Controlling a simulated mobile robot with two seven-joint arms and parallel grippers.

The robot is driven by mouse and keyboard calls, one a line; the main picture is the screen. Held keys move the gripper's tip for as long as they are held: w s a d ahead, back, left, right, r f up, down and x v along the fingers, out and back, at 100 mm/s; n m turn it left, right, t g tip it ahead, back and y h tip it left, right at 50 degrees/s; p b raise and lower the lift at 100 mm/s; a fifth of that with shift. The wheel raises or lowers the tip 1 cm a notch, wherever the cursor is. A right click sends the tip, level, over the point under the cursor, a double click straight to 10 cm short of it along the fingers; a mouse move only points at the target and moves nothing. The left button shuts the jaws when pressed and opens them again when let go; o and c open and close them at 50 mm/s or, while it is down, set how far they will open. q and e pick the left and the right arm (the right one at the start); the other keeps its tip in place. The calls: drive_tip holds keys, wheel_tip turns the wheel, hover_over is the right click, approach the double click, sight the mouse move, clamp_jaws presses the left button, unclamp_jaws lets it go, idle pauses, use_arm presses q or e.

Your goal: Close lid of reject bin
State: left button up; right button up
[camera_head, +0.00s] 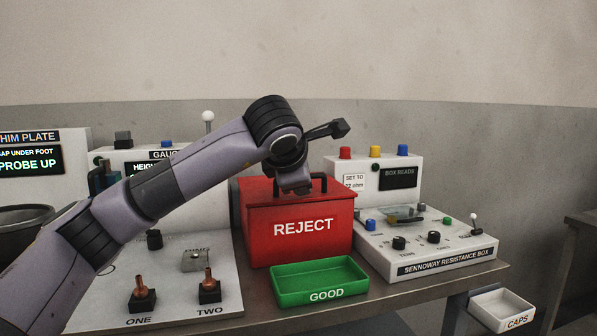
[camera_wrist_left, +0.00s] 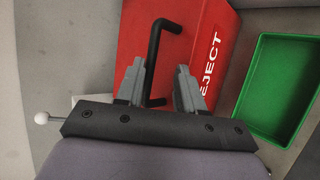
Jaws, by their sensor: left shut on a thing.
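The red reject bin (camera_head: 300,248) stands on the table with REJECT on its front. Its red lid (camera_head: 258,188) lies over the top; I cannot tell if it sits fully flush. A black bar handle (camera_head: 325,184) stands up from the lid. My left gripper (camera_head: 297,188) is over the lid and hides part of the handle. In the left wrist view my left gripper (camera_wrist_left: 160,75) has the handle (camera_wrist_left: 154,48) between its two fingers, shut on it. My right gripper is not in view.
A green GOOD tray (camera_head: 320,275) sits empty in front of the bin. The resistance box (camera_head: 430,245) stands close on the right. A gauge panel (camera_head: 205,270) with two copper-coloured parts is on the left. A white CAPS tray (camera_head: 502,310) is at lower right.

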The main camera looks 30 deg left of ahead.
use_arm(q)
drive_tip(key=shift+o, duration=0.9)
drive_tip(key=shift+s+d+f, duration=0.1)
drive_tip(key=shift+f, duration=0.7)
drive_tip(key=r+v, duration=0.1)
drive_tip(key=v, duration=0.6)
drive_tip(key=shift+r+p, duration=0.2)
drive_tip(key=shift+p, duration=0.2)
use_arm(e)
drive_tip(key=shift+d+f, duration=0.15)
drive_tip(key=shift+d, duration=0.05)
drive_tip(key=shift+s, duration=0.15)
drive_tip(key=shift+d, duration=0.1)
